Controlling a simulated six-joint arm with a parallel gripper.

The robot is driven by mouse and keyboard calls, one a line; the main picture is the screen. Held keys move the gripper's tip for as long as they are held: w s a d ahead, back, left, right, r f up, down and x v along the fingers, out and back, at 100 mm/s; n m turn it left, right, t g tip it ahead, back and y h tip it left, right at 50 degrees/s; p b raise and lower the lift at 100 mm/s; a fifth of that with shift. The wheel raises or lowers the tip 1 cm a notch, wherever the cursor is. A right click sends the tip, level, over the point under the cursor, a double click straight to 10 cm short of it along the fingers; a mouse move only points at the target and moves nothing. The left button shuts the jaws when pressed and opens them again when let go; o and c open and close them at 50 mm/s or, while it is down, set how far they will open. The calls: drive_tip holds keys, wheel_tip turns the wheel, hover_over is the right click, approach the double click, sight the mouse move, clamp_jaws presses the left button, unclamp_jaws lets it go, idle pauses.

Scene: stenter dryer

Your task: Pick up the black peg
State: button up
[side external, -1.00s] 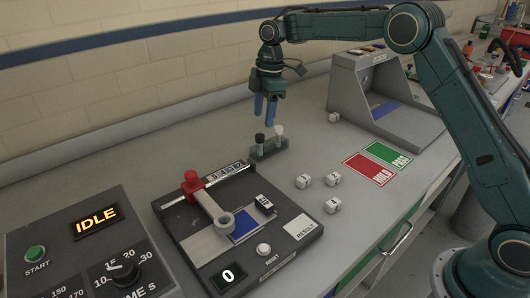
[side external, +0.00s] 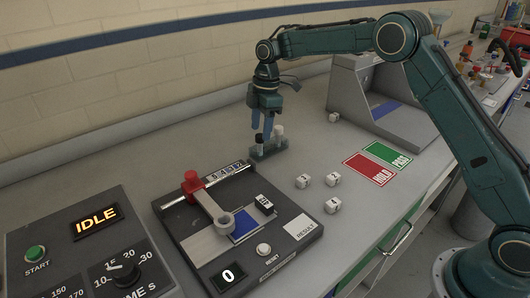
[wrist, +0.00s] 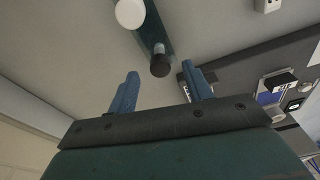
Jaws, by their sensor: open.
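The black peg (side external: 259,139) stands upright in a small dark teal holder (side external: 270,153) on the bench, beside a white-topped peg (side external: 279,131). In the wrist view the black top (wrist: 160,69) lies between the fingertip lines, with the white top (wrist: 130,13) farther up. My gripper (side external: 262,137) is open and empty, its blue fingers pointing down at the black peg. In the wrist view, my gripper (wrist: 160,70) has its two fingertips apart on either side of the black top. I cannot tell whether either finger touches it.
A dark test fixture (side external: 285,230) with a red clamp (side external: 193,181) stands in front of the holder. Several white numbered cubes (side external: 333,179) lie to the right, then red and green cards (side external: 368,168). A grey sloped unit (side external: 375,110) stands behind them.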

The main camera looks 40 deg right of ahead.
sight(260, 135)
drive_tip(key=shift+a+f, duration=0.15)
drive_tip(key=shift+f, duration=0.85)
drive_tip(key=shift+a+f, duration=0.1)
drive_tip(key=shift+f, duration=0.9)
clamp_jaws()
